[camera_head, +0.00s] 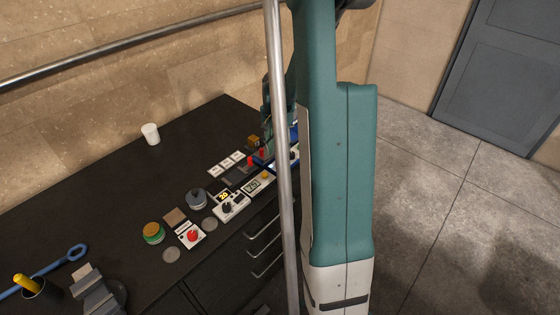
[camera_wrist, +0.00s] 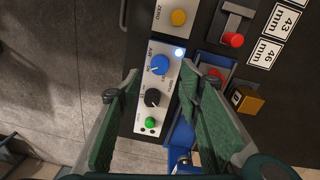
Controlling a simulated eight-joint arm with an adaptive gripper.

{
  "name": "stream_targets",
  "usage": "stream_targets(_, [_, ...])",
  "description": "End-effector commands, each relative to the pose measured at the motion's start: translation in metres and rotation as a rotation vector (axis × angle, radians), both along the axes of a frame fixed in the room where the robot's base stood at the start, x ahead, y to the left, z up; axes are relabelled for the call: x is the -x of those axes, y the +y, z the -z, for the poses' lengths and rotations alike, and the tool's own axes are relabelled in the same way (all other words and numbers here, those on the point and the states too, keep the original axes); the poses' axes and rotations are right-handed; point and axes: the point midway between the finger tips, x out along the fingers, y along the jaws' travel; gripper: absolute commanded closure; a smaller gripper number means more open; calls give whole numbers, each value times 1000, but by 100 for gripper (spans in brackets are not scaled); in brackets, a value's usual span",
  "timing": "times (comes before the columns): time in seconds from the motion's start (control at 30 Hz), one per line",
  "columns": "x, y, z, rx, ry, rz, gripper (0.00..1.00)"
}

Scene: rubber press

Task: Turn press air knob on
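In the wrist view, a light control panel (camera_wrist: 171,83) marked "AIR" carries a blue knob (camera_wrist: 160,64), a black knob (camera_wrist: 152,97) and a green button (camera_wrist: 150,122). A small pale lamp (camera_wrist: 179,52) beside the blue knob looks lit. My gripper (camera_wrist: 161,72) is open, its two green fingers on either side of the panel. The blue knob lies between the fingertips in the picture; I see no contact, and the height gap cannot be told. In the head view, my arm and a metal pole hide most of the gripper and this panel.
A yellow button (camera_wrist: 179,17), a red-knobbed lever (camera_wrist: 233,40) and a brass block (camera_wrist: 247,99) sit near the panel. The dark bench (camera_head: 120,140) also holds a white cup (camera_head: 151,134), a red-button box (camera_head: 192,236) and several labels. The metal pole (camera_head: 280,160) stands before my arm.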

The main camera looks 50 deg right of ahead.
Motion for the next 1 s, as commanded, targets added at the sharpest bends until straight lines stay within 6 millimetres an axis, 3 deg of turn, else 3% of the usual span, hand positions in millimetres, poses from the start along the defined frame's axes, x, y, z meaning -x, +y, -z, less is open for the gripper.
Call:
stream_targets(0.6, [3, -1, 57, 0, 0, 0, 64])
stream_targets(1.0, [4, -1, 64, 0, 0, 0, 64])
